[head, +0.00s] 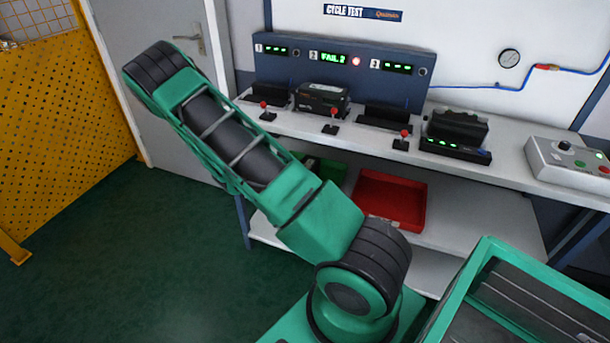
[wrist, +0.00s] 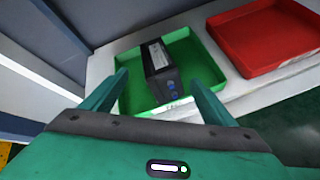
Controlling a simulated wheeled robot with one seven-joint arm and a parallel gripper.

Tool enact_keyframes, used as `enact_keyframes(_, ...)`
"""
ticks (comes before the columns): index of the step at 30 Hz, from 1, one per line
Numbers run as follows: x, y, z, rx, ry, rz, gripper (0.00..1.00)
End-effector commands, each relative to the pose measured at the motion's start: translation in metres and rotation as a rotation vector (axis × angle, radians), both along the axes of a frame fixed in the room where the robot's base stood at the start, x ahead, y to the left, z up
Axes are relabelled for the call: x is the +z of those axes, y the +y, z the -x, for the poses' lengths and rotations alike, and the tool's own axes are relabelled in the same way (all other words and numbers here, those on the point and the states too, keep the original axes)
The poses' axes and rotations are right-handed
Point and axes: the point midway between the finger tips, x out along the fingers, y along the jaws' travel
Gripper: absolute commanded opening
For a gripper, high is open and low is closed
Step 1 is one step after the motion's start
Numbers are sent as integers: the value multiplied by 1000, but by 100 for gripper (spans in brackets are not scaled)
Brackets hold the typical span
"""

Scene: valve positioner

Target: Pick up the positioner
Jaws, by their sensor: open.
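A black box-shaped positioner (wrist: 160,76) with a pale label and blue ports on its near end lies in a green tray (wrist: 134,98). My gripper (wrist: 158,77) is open, its two fingers on either side of the positioner in the wrist view; I cannot tell how far above it they are. A second positioner (head: 322,98) sits at station 2 of the test bench, under a "FAIL 2" display. A third dark unit (head: 457,126) stands on a base with green lights to the right. My gripper is hidden in the head view.
A red tray (head: 390,200) stands right of the green tray (head: 327,168) on the lower shelf, under the bench top (head: 480,170). Levers with red knobs line the bench front. A control box (head: 570,165) stands at right. A yellow perforated panel (head: 60,130) is at left.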

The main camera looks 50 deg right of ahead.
Motion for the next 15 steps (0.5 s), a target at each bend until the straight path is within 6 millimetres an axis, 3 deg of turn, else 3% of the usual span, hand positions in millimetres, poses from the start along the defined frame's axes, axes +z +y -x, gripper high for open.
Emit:
enact_keyframes(6,-28,-26,-6,202,205,199,80)
enact_keyframes(15,-40,-39,-12,311,314,305,80)
